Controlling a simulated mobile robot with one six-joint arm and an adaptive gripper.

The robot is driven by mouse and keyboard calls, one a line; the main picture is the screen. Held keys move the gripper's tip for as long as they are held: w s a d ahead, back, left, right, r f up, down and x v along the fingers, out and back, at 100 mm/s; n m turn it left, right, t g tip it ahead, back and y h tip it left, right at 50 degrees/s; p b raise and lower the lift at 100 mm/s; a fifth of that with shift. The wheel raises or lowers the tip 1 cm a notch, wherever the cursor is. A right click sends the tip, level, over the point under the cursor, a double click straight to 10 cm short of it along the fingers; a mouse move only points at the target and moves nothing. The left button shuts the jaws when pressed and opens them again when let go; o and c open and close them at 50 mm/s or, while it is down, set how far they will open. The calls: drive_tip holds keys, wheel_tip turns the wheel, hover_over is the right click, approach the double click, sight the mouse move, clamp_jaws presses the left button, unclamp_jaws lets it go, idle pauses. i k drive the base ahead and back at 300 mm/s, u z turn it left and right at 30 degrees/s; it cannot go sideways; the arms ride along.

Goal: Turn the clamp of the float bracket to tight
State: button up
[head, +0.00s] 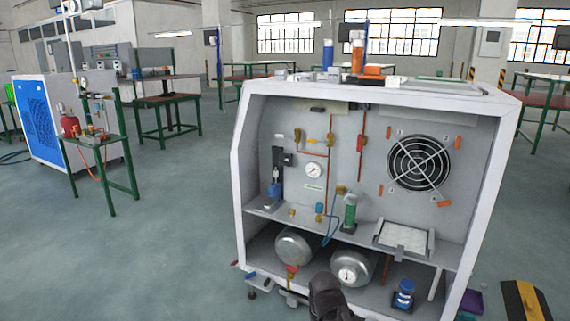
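The white generator cabinet (241,170) stands open in front of me in the head view. On the left of its back panel is a dark upright bracket (279,160) with a small blue part (274,190) low on it. This may be the float bracket, but it is too small to be sure. I cannot make out its clamp or how it is turned. My gripper (330,294) appears as a dark shape at the bottom edge, in front of the cabinet and well below the bracket. Its fingers cannot be made out.
A gauge (313,170), a green cylinder (350,212) and a fan (419,162) are in the upper bay. Two silver tanks (296,246) and a blue item (403,294) are in the lower bay. Bottles stand on top.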

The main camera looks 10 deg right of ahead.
sight(286, 162)
drive_tip(key=z, duration=0.05)
drive_tip(key=i, duration=1)
drive_tip(key=u, duration=0.05)
